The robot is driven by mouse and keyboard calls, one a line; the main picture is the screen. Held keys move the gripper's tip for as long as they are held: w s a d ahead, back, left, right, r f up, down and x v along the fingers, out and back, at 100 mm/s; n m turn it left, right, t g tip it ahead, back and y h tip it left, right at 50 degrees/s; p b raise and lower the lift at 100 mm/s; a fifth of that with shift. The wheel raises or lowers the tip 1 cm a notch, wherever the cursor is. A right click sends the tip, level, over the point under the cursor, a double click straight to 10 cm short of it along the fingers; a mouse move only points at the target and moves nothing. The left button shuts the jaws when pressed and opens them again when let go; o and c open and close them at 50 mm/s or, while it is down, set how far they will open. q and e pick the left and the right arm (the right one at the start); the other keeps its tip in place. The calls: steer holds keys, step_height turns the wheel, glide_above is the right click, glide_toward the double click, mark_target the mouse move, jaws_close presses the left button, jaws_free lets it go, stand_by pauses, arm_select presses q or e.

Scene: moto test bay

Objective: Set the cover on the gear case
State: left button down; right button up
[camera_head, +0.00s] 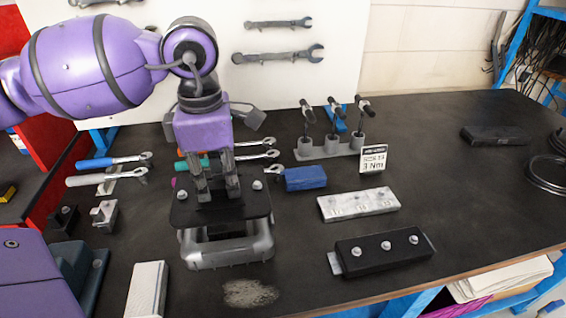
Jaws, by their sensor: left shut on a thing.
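My left gripper (217,194) points down with its fingers shut on the middle of the cover (235,212), a flat black plate with bright bolt heads near its corners. The cover is roughly level. The gear case (230,254), a silver-grey metal housing with rounded corners, stands on the bench below it. The case's front wall and part of its dark opening show in front of the cover's near edge; the cover hides its rear. The cover looks slightly above the case, but I cannot tell whether they touch. My right gripper is not in view.
A black block with bolts (383,250) and a pale block (358,203) lie to the right. A blue box (305,178), a socket rack (331,147) and a torque sign (374,159) stand behind. Wrenches (108,177) lie left. The bench's right side is mostly clear.

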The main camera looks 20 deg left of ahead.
mark_target(220, 197)
arm_select(q)
steer(key=shift+a+f, duration=0.1)
steer(key=shift+w+f+b, duration=0.1)
steer(key=shift+f+b, duration=0.2)
steer(key=shift+f, duration=0.3)
steer(key=shift+f+b, duration=0.35)
steer(key=shift+f, duration=0.4)
steer(key=shift+f+b, duration=0.35)
steer(key=shift+f, duration=0.45)
steer(key=shift+f+b, duration=0.6)
steer(key=shift+f, duration=0.5)
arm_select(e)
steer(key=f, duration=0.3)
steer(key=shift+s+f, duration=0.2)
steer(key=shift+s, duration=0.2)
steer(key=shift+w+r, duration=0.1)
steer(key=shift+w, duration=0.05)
arm_select(q)
steer(key=shift+f+b, duration=0.5)
steer(key=shift+f, duration=0.15)
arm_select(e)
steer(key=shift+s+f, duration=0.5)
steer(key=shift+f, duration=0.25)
